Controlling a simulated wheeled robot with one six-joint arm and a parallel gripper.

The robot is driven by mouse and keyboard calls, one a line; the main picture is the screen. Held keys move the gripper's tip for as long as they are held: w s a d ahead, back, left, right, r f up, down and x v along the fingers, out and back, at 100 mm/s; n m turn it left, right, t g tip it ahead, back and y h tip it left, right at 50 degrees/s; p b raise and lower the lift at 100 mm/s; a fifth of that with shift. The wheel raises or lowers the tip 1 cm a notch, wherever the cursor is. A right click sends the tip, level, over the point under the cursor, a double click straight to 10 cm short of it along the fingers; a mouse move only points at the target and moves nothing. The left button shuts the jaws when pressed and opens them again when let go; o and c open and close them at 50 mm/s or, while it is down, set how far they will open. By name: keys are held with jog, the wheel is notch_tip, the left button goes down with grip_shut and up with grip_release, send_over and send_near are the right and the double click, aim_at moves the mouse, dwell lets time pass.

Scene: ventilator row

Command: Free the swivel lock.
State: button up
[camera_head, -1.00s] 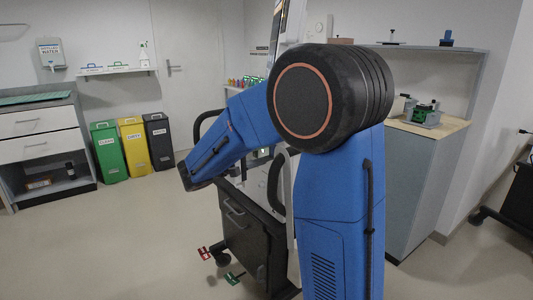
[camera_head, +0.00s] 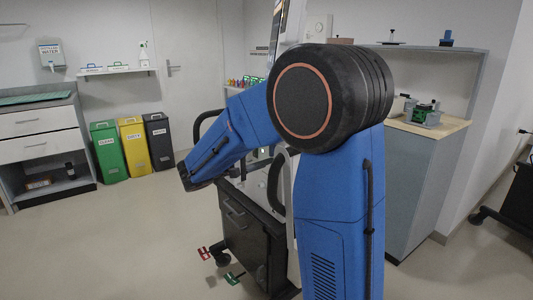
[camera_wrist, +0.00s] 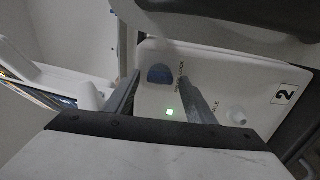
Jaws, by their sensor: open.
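In the wrist view, the swivel lock (camera_wrist: 160,74) is a dark blue rounded knob on a white panel (camera_wrist: 215,84). Lettering beside it appears to read "SWIVEL LOCK". My gripper (camera_wrist: 160,76) is open, with one grey finger on each side of the knob. I cannot tell whether either finger touches it. A small green light (camera_wrist: 170,112) glows on the panel below the knob. In the head view, my own arm covers the gripper and the lock.
A dark wheeled cart (camera_head: 245,240) stands behind my arm, with red (camera_head: 203,253) and green (camera_head: 232,278) pedals low down. Floor to the left is clear.

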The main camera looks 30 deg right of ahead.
jog(key=s+a, duration=0.1)
jog(key=a, duration=1.6)
jog(key=shift+s, duration=0.3)
jog(key=shift+a, duration=0.2)
